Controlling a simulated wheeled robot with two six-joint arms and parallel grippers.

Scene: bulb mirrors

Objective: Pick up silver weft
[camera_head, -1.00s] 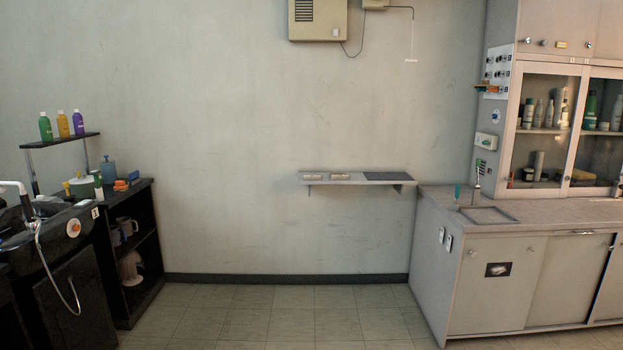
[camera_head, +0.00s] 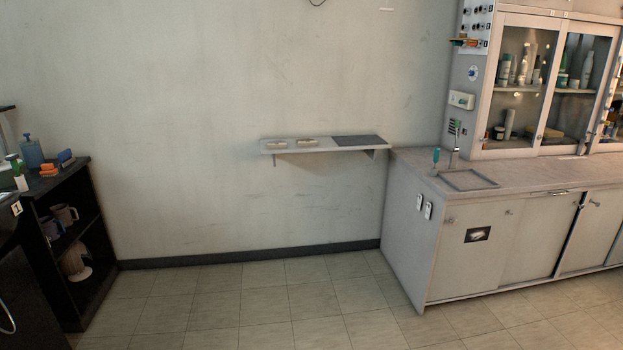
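I cannot make out with certainty which thing is the silver weft. A pale, brownish bundle (camera_head: 75,262) sits on a lower level of the black cabinet (camera_head: 95,215) at the left; it is too small to tell what it is. Two small pale items, a left one (camera_head: 277,145) and a right one (camera_head: 307,142), lie on the wall shelf (camera_head: 322,147), beside a dark flat panel (camera_head: 357,141). Neither of my grippers shows in the head view.
A grey counter (camera_head: 420,165) with sliding doors stands at the right, under a glass-fronted cabinet (camera_head: 490,80) of bottles. Cups (camera_head: 65,215) stand in the black cabinet. The tiled floor (camera_head: 240,300) between the two sides is clear.

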